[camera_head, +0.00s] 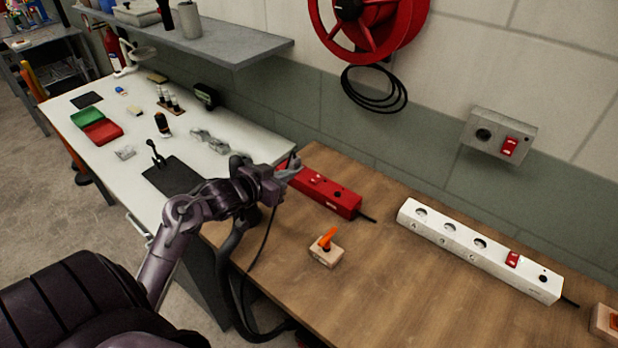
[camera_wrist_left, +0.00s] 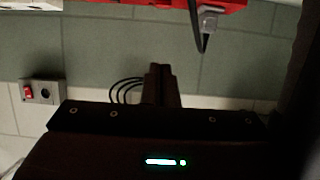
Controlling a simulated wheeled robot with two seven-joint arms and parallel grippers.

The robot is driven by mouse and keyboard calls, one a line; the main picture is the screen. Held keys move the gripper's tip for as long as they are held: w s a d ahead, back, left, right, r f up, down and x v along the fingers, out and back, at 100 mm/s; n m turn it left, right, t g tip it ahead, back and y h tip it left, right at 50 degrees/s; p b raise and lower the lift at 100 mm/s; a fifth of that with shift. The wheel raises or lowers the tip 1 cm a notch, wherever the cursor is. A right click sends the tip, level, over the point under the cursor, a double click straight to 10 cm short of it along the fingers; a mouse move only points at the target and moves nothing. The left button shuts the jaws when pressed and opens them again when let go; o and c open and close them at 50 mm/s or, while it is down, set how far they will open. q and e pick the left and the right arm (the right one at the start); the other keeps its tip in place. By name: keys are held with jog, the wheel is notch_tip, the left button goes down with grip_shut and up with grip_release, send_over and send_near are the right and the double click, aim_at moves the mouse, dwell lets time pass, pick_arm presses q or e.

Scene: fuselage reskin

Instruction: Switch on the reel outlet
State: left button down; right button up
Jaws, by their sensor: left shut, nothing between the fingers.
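A grey wall outlet box (camera_head: 499,134) with a round socket and a red rocker switch (camera_head: 509,146) is fixed to the wall at right. The box also shows at the left of the left wrist view (camera_wrist_left: 41,91), which looks upside down. A red cable reel (camera_head: 372,22) hangs on the wall, with black cable loops (camera_head: 375,91) below it. My left gripper (camera_head: 291,166) is shut and empty over the left end of a red power strip (camera_head: 331,194), hiding that end. Its fingers (camera_wrist_left: 162,78) point towards the wall, away from the box. My right gripper is out of view.
A white power strip (camera_head: 478,250) with a red switch lies on the wooden bench (camera_head: 400,290). A wooden block with an orange lever (camera_head: 326,249) sits in front of the red strip. A grey shelf (camera_head: 215,42) juts out above the white table (camera_head: 75,125) at left.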

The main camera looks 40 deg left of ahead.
pick_arm(q)
jog(key=p, duration=0.2)
send_over(317, 178)
jog(key=s, duration=0.4)
notch_tip(317, 178, down, 3)
jog(key=f, duration=0.3)
jog(key=shift+w+a, duration=0.15)
jog(key=shift+w, duration=0.1)
jog(key=shift+s+f+p, duration=0.25)
jog(key=shift+f+p, duration=0.15)
jog(key=shift+f, duration=0.5)
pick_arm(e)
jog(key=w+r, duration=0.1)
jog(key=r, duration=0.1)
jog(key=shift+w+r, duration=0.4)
pick_arm(q)
jog(key=shift+f, duration=0.35)
jog(key=shift+s, duration=0.1)
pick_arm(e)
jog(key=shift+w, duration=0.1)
